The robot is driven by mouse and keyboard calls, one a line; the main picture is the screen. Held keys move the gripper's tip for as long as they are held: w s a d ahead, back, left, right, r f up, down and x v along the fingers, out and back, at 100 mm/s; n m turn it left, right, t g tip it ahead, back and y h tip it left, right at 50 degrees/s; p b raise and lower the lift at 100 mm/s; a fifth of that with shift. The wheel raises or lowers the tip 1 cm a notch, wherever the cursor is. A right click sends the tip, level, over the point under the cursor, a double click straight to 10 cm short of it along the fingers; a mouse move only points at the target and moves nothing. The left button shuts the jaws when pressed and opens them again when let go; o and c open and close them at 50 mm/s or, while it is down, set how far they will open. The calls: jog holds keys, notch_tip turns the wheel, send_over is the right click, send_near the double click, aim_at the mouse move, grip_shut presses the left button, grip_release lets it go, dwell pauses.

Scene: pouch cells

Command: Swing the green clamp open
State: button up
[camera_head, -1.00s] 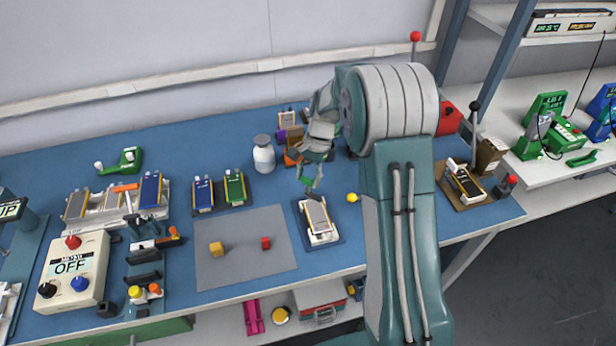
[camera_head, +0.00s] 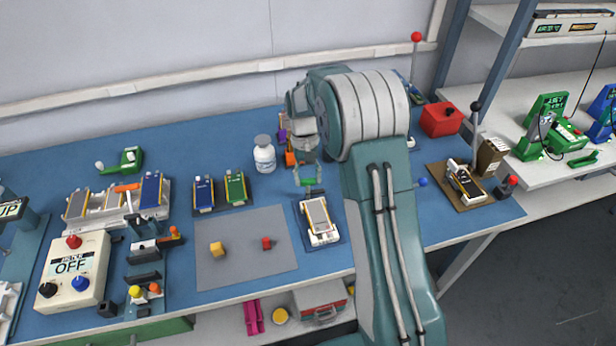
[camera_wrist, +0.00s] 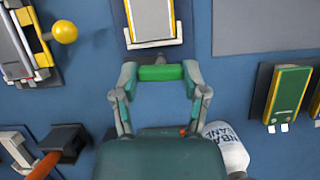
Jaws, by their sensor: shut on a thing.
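The green clamp bar (camera_wrist: 160,73) lies crosswise between my gripper's fingertips (camera_wrist: 160,71) in the wrist view, and the gripper is shut on it. In the head view the green clamp (camera_head: 308,181) is at the back edge of a small white fixture (camera_head: 324,238) that holds a grey-faced pouch cell (camera_head: 317,213). In the wrist view the bar is just beyond the end of this cell (camera_wrist: 151,18), and the cell's face is not covered by it. My wrist partly hides the area behind the clamp.
A white bottle (camera_head: 264,156) stands left of my gripper, close to it in the wrist view (camera_wrist: 226,142). A fixture with a yellow ball knob (camera_wrist: 65,31) is on the other side. Blue and green cells (camera_head: 219,190) and a grey mat (camera_head: 240,245) lie left.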

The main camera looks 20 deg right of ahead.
jog(key=shift+w+n, duration=0.1)
jog(key=shift+n, duration=0.4)
jog(key=o, duration=1.2)
jog(key=shift+c, duration=0.2)
jog(key=v, duration=1.2)
jog(key=shift+a, duration=0.35)
